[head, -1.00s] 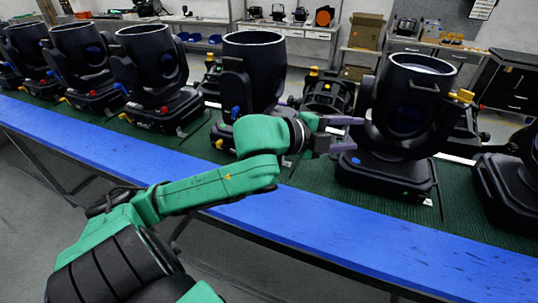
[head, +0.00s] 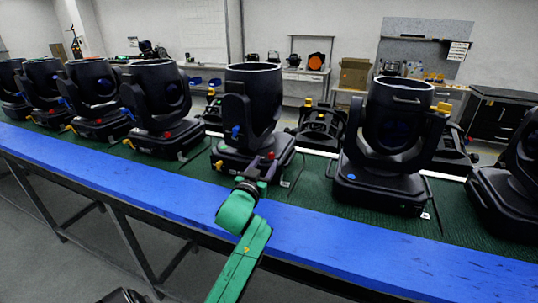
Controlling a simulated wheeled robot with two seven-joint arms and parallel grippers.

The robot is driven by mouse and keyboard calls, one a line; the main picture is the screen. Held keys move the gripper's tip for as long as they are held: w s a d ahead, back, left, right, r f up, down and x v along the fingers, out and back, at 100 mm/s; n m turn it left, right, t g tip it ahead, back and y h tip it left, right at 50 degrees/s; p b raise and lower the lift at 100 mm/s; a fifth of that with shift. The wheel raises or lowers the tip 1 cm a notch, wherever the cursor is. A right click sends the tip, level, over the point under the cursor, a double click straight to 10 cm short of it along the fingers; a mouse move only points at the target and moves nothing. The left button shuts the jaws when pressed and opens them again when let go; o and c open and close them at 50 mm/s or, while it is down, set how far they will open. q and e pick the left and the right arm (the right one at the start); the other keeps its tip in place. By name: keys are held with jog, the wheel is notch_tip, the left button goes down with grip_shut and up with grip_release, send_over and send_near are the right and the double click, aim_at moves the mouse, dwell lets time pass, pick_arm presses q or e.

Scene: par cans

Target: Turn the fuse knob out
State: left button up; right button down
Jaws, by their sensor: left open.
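A row of black par cans stands on the green-topped bench. The middle par can (head: 252,100) has a blue knob (head: 235,131) on its yoke, an orange knob (head: 218,164) at its base's left and a red knob (head: 270,156) on the base front. No label shows which is the fuse knob. My left gripper (head: 264,163) is open, at the front of this base close to the red knob. Its dark fingers blend with the base, so I cannot tell whether they touch or surround the knob. My right gripper is not in view.
Another par can (head: 396,125) stands to the right, with a blue button (head: 379,177) on its base. More stand to the left. The bench's blue front edge (head: 350,234) is clear. Shelves and a cardboard box (head: 354,74) are behind.

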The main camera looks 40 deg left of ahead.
aim_at(271, 155)
pick_arm(q)
jog(key=x, duration=0.4)
jog(key=shift+w+a, duration=0.1)
jog(key=shift+w, duration=0.1)
jog(key=shift+s, duration=0.1)
grip_shut()
jog(key=shift+p, duration=0.3)
